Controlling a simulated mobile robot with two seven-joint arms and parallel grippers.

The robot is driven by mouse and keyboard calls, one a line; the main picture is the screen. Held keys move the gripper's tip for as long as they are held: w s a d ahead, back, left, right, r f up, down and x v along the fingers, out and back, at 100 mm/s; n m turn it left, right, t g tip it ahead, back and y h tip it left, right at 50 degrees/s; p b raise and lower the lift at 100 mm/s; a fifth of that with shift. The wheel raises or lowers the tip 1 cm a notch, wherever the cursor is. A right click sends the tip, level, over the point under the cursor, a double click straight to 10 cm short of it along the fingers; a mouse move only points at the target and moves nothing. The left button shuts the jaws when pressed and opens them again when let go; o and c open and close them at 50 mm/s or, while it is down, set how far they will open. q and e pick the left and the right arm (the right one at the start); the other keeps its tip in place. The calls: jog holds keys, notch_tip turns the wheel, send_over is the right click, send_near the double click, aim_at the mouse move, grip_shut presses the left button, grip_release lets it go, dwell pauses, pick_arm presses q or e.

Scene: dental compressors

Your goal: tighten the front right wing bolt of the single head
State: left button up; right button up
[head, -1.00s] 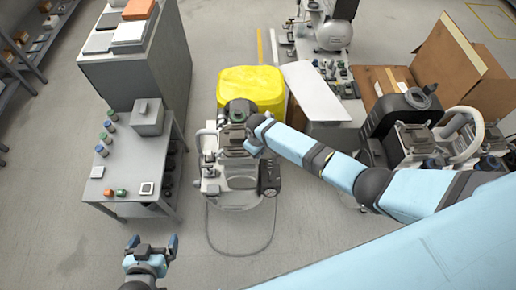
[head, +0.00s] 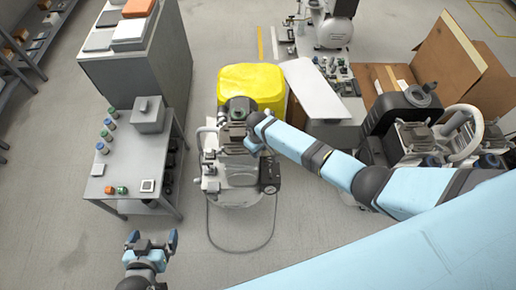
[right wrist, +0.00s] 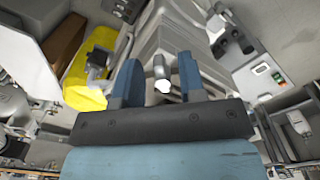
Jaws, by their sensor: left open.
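The single head compressor (head: 238,170) stands on the floor at the middle of the head view, in front of the yellow thing. My right gripper (head: 259,131) is at its upper right side, beside the dark head. In the right wrist view my right gripper (right wrist: 160,68) has its two blue fingers apart. A small grey part with a white end (right wrist: 162,84) shows between them, with gaps on both sides; I cannot tell whether it is the wing bolt. The wing bolts are too small to make out in the head view. My left gripper (head: 151,243) is open and empty, low at the left.
A grey cart (head: 130,171) with small bottles and a box stands left of the compressor. A yellow bin (head: 252,85) is behind it. Another compressor (head: 415,140) and an open cardboard box (head: 450,60) are at the right. A hose loops over the floor in front.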

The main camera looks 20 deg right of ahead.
jog(key=shift+r, duration=0.1)
notch_tip(320, 180, up, 14)
jog(key=shift+f, duration=0.2)
dwell(0.5)
jog(key=s+a+f+t+y, duration=0.2)
jog(key=s+f, duration=0.3)
jog(key=s, duration=0.1)
jog(key=s+d+r+m+t, duration=0.1)
jog(key=s+t, duration=0.3)
jog(key=s, duration=0.5)
jog(key=s+d+r+m+t+y, duration=0.1)
jog(key=s+d+r+t, duration=0.2)
jog(key=s, duration=0.6)
jog(key=shift+s+d+m+t, duration=0.3)
jog(key=shift+d+t, duration=0.5)
jog(key=shift+t, duration=0.2)
